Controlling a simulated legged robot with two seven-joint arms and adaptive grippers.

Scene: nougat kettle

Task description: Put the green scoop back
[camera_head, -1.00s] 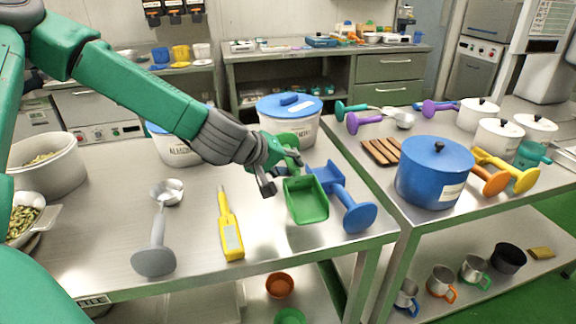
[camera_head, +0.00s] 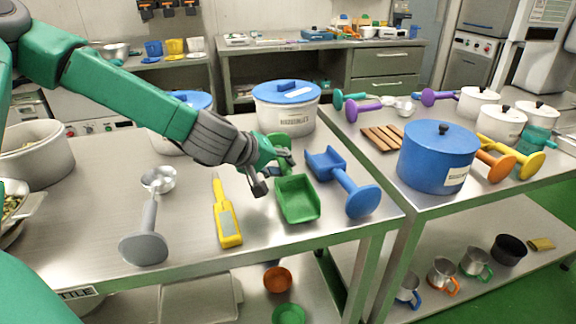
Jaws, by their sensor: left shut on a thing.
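The green scoop (camera_head: 298,200) is at the middle of the near steel table, its open tray facing up and toward me. My left gripper (camera_head: 268,183) reaches in from the left and is shut on the green scoop at its far, handle end, which is partly hidden by the fingers. I cannot tell whether the scoop touches the table. A blue scoop (camera_head: 343,183) lies just to its right, apart from it. My right gripper is not in view.
A yellow thermometer-like tool (camera_head: 227,214) and a grey-handled ladle (camera_head: 147,232) lie to the left. A white tub with a blue lid (camera_head: 287,108) stands behind the gripper. A blue pot (camera_head: 435,156) and a brown wooden rack (camera_head: 382,138) stand on the right table.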

